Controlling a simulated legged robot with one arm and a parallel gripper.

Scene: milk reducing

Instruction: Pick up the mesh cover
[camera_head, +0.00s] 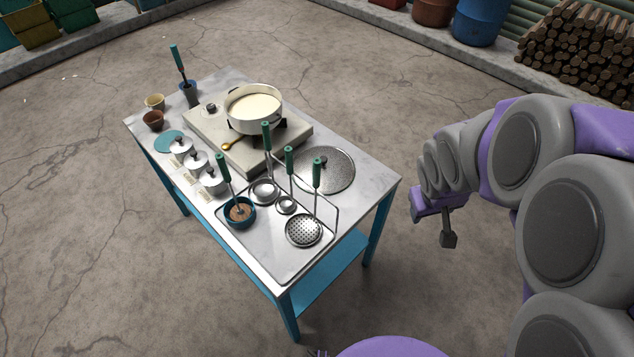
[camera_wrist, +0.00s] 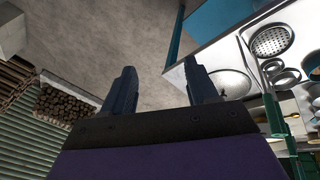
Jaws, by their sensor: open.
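The mesh cover (camera_head: 323,170) is a round grey disc with a small dark knob. It lies flat on the right side of the table, beside the stove block. In the wrist view the cover (camera_wrist: 230,84) shows partly, behind my right finger. My gripper (camera_head: 447,238) hangs in the air off the table's right edge, apart from the cover. In the wrist view my gripper (camera_wrist: 160,72) has its two fingers spread, with nothing but floor between them.
A pot of milk (camera_head: 254,107) stands on the stove block (camera_head: 198,122). A rack (camera_head: 290,270) near the cover holds ladles and a strainer (camera_head: 303,230) with upright green handles. Lidded jars (camera_head: 212,180) stand left. The floor right of the table is clear.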

